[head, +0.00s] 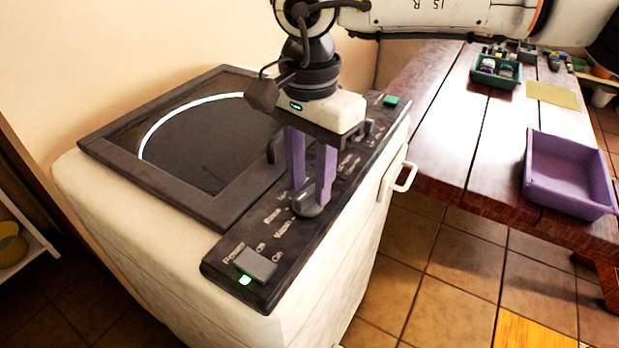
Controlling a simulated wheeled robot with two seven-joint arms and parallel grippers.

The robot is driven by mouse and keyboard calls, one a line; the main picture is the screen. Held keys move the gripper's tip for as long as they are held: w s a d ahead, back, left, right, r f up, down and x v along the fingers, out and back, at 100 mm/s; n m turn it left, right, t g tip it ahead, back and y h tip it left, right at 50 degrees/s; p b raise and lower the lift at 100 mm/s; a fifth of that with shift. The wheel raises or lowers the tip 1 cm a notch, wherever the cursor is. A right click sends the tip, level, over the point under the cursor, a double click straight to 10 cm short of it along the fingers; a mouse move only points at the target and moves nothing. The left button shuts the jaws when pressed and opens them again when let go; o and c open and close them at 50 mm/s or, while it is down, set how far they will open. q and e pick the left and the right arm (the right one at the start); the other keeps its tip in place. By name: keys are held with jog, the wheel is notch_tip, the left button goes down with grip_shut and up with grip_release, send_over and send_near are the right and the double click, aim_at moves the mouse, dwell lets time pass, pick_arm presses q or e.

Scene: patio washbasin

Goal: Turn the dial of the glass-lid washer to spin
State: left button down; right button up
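The glass-lid washer (120,225) is a white box with a dark, framed lid (200,150), which is down. Its black control panel (225,268) runs along the right edge of the top. The grey round dial (307,208) sits mid-panel, with small white lettering around it, too blurred to read surely. My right gripper (312,197) points down at the dial. Its two purple fingers stand apart, with their tips at the dial, one on either side. I cannot tell whether they press on it. The fingers hide part of the dial and its pointer direction. My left gripper is not in view.
A grey power button (256,263) with a lit green lamp (245,281) is at the panel's near end. A green button (390,100) is at the far end. A white handle (405,177) juts from the washer's side. A wooden table (470,130) holds a purple tray (570,190).

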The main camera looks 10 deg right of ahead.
jog(key=shift+f, duration=0.4)
grip_shut()
